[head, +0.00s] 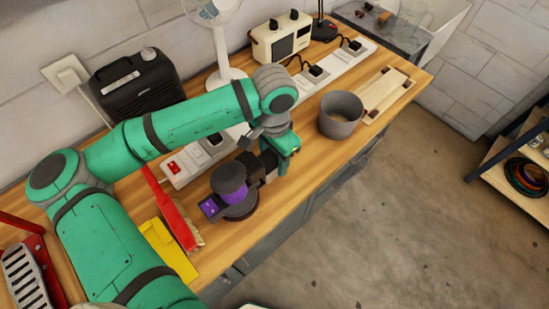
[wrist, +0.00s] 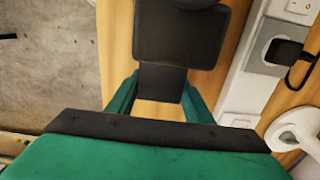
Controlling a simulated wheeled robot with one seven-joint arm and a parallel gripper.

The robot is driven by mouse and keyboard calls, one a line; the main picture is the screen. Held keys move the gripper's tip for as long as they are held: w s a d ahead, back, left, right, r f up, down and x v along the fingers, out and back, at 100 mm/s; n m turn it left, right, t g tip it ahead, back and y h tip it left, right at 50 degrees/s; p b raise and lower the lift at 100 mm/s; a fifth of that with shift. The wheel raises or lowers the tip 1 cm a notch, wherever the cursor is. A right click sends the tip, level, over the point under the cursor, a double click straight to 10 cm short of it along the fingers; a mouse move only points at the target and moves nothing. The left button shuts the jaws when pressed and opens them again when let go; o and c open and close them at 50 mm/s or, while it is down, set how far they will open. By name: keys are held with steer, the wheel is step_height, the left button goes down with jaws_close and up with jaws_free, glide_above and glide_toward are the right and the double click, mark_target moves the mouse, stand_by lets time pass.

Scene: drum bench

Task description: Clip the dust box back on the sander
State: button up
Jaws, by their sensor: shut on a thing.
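The sander (head: 232,178), dark grey with a purple band, stands upright on the wooden bench. The dust box (head: 249,163) is a black block just right of it, and it fills the upper middle of the wrist view (wrist: 178,36). My gripper (head: 274,157) is shut on the dust box's narrower rear part, with a green finger on each side in the wrist view (wrist: 161,84). The box's far end faces the sander, whose dark edge (wrist: 195,3) shows at the top of the wrist view. Whether box and sander touch or are clipped, I cannot tell.
A grey round bin (head: 341,116) and a wooden tray (head: 384,92) stand to the right. A white power strip (head: 205,150) runs behind. Bare bench lies between gripper and bin.

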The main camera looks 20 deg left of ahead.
steer(key=shift+s+a, duration=0.3)
steer(key=shift+a, duration=0.05)
stand_by(0.5)
steer(key=shift+f, duration=0.25)
stand_by(0.9)
steer(key=o, duration=1)
step_height(320, 180, up, 11)
steer(key=shift+f, duration=0.1)
